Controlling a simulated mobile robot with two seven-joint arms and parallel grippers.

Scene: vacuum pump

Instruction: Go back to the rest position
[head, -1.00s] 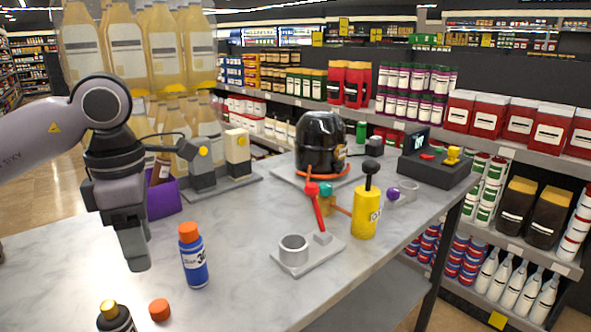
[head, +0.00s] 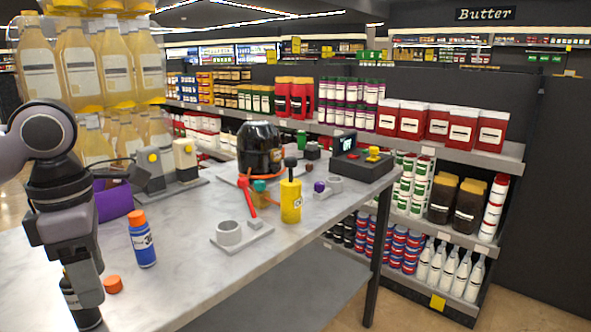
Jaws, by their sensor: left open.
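My left gripper (head: 84,278) hangs pointing down at the left of the head view, over the front left of the marble table (head: 190,290). Its finger gap is hard to see from this side. It partly covers a dark bottle (head: 85,316) behind it; I cannot tell whether they touch. A blue bottle with an orange cap (head: 142,240) stands upright to its right, apart from it. My right gripper is not in view.
An orange cap (head: 113,284) lies on the table. Further back are a grey holder with a ring (head: 229,233), a yellow bottle (head: 291,203), a black dome-shaped device (head: 260,150), a dark control box (head: 362,165) and a purple bin (head: 113,203). Stocked shelves (head: 445,150) stand behind.

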